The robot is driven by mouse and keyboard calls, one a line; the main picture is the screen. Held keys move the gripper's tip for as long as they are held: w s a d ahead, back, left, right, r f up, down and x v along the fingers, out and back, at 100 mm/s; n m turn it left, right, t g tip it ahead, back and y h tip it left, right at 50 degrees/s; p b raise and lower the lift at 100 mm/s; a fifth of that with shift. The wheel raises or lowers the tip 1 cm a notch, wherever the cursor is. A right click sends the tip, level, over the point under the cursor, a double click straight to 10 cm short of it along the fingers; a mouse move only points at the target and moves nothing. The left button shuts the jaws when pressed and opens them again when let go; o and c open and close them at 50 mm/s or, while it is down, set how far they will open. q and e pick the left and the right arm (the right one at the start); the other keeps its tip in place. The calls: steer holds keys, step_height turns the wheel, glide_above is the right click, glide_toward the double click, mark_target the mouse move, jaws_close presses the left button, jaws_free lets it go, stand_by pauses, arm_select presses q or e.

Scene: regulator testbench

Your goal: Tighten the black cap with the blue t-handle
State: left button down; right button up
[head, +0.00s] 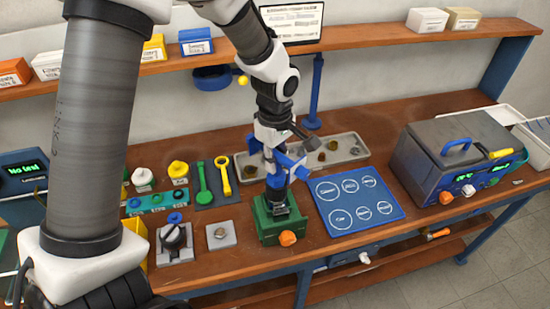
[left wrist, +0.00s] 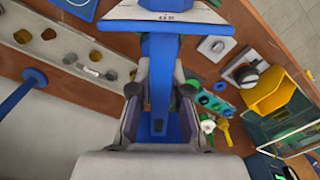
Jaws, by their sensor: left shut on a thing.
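The blue t-handle (head: 277,181) stands roughly upright over the green fixture (head: 268,226) with its orange knob. My left gripper (head: 274,150) reaches down from above and is shut on the t-handle. In the left wrist view the t-handle (left wrist: 160,85) runs between the two fingers (left wrist: 158,108), with its broad blue end toward the top. A dark part, apparently the black cap (head: 278,208), shows under the handle at the top of the fixture. I cannot tell how the handle meets it. My right gripper is not in view.
A blue mat (head: 388,218) with white circles lies right of the fixture. A grey tray (head: 343,145) with small parts is behind. Left are a grey plate (head: 221,235), a block with a black knob (head: 173,238) and green and yellow tools. A testing unit (head: 450,160) stands right.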

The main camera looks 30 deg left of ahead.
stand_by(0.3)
arm_select(q)
steer(key=shift+r+m+p, duration=0.1)
steer(key=shift+m+p, duration=0.45)
steer(key=shift+m, duration=0.15)
steer(key=shift+m+p, duration=0.35)
steer(key=shift+m, duration=0.45)
steer(key=shift+m+p, duration=0.3)
steer(key=shift+p, duration=0.05)
steer(key=shift+w+m+p, duration=0.1)
steer(key=shift+m+p, duration=0.3)
steer(key=shift+m, duration=0.1)
